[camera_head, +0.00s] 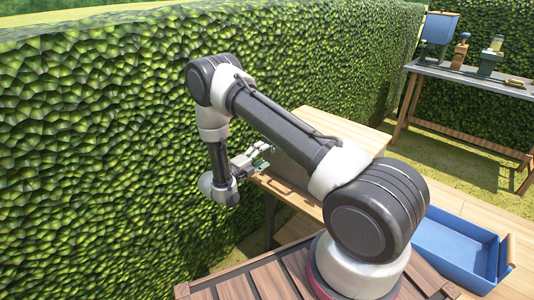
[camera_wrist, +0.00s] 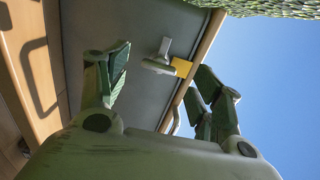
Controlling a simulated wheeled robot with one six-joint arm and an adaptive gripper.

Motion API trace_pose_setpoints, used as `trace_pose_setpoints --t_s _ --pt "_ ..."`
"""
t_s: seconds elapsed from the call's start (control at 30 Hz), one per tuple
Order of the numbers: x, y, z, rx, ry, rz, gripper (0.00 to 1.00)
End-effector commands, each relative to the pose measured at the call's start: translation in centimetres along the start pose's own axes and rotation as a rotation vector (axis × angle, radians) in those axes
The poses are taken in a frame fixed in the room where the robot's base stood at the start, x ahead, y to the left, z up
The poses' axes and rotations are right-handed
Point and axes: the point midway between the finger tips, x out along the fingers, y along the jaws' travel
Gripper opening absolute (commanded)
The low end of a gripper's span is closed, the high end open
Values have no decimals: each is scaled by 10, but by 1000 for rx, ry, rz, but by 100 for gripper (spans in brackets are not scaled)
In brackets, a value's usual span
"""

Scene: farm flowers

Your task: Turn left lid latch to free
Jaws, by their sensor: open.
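A small grey latch (camera_wrist: 157,66) shows in the wrist view on a dark grey panel (camera_wrist: 125,20), with a yellow plate (camera_wrist: 181,67) beside it at the panel's wooden edge. I cannot tell whether this is the left latch. My gripper (camera_wrist: 162,64) is open, with one green-padded finger to the left of the latch and the other to its right, beyond the wooden edge. The latch lies between the fingers in the picture, and I see no contact. In the head view my gripper (camera_head: 252,162) is at the left end of a wooden-topped bench (camera_head: 350,132); the latch is hidden there.
A tall green hedge (camera_head: 100,130) stands close on the left, behind my arm. A blue open bin (camera_head: 455,245) is at the lower right. A far table (camera_head: 475,78) holds a blue container and several small items. Grass lies between.

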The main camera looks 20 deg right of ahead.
Motion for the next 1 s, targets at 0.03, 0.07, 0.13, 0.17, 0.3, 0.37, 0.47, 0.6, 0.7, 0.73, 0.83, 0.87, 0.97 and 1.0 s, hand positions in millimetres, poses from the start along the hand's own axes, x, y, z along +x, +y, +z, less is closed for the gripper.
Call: trace_pose_setpoints --t_s 0.03,0.07,0.13,0.17,0.3,0.37,0.47,0.6,0.7,0.73,0.83,0.87,0.97,1.0 --pt "-14 0 1 0 -6 0 66" --pt "-21 0 1 0 -5 0 66" --pt "-37 0 1 0 -5 0 66" --pt "-43 0 1 0 -6 0 66" --pt "-67 0 1 1 -4 0 66" --pt "-73 0 1 0 -2 0 66" --pt "-80 0 0 0 -1 0 66" --pt "-82 0 0 0 1 0 66" --pt "-82 0 0 0 1 0 66" --pt "-82 0 0 0 1 0 66" --pt "-82 0 0 0 1 0 66" --pt "-82 0 0 0 1 0 66" --pt "-82 0 0 9 0 0 66" --pt "-82 0 0 26 0 0 66"
